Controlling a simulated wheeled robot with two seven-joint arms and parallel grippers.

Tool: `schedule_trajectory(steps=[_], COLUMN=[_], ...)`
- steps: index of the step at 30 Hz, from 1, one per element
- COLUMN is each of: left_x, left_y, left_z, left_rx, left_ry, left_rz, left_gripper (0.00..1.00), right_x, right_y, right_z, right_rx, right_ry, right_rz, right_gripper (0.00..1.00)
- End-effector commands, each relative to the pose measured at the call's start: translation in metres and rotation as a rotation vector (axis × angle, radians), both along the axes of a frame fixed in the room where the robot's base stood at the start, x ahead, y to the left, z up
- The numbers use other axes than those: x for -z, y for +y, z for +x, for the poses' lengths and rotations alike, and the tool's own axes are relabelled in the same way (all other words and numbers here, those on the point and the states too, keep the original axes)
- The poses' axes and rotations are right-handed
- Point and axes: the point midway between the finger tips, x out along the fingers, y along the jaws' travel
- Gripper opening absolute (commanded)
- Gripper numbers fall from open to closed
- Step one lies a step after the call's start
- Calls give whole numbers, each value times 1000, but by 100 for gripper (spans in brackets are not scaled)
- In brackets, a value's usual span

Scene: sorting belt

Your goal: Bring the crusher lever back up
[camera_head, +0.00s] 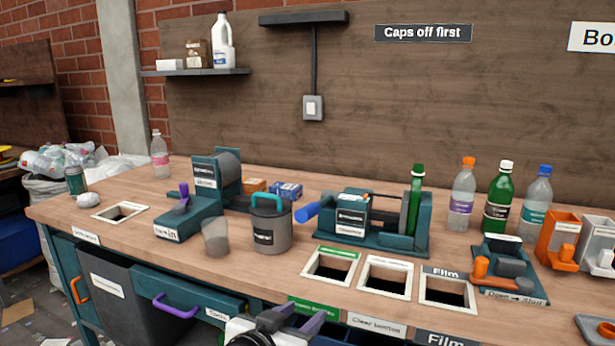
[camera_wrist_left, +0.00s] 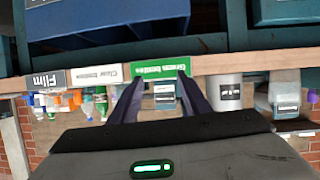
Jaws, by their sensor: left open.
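The crusher (camera_head: 350,228) is a teal machine in the middle of the bench. The crusher lever's blue grip (camera_head: 306,212) sticks out low at the machine's left end, close above the bench top. A green bottle (camera_head: 415,205) stands upright at the crusher's right end. My left gripper (camera_head: 290,324) is at the bottom of the head view, in front of the bench edge and well below the lever. Its two dark purple fingers are apart and empty, as the left wrist view (camera_wrist_left: 160,92) also shows. My right gripper is in neither view.
A grey canister with a teal handle (camera_head: 271,228) and a grey cup (camera_head: 216,238) stand left of the lever grip. Framed openings (camera_head: 384,290) lie in front of the crusher. Several capped bottles (camera_head: 462,195) stand to its right. A purple-handled drawer (camera_head: 187,298) is below.

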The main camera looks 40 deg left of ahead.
Motion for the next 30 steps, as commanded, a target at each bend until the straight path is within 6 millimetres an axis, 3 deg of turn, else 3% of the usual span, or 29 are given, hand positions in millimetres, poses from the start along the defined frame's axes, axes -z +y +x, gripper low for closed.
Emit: schedule_trajectory(steps=[1, 3, 6, 9, 14, 24, 30], left_x=[-41, -75, -111, -128, -132, -131, -131], left_y=[17, 35, 51, 59, 66, 82, 86], left_z=[15, 30, 41, 47, 66, 125, 142], left_rx=[-46, -90, -124, -139, -141, -140, -139], left_ry=[-91, -207, -332, -392, -404, -400, -400], left_rz=[-12, -27, -42, -49, -49, -48, -49], left_gripper=[43, 43, 43, 43, 43, 43, 43], right_x=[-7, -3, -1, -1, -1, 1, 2], right_y=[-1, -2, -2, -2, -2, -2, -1], right_z=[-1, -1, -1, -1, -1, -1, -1], right_rx=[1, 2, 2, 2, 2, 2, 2], right_ry=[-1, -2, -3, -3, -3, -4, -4], right_rz=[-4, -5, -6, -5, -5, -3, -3], right_gripper=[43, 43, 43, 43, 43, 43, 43])
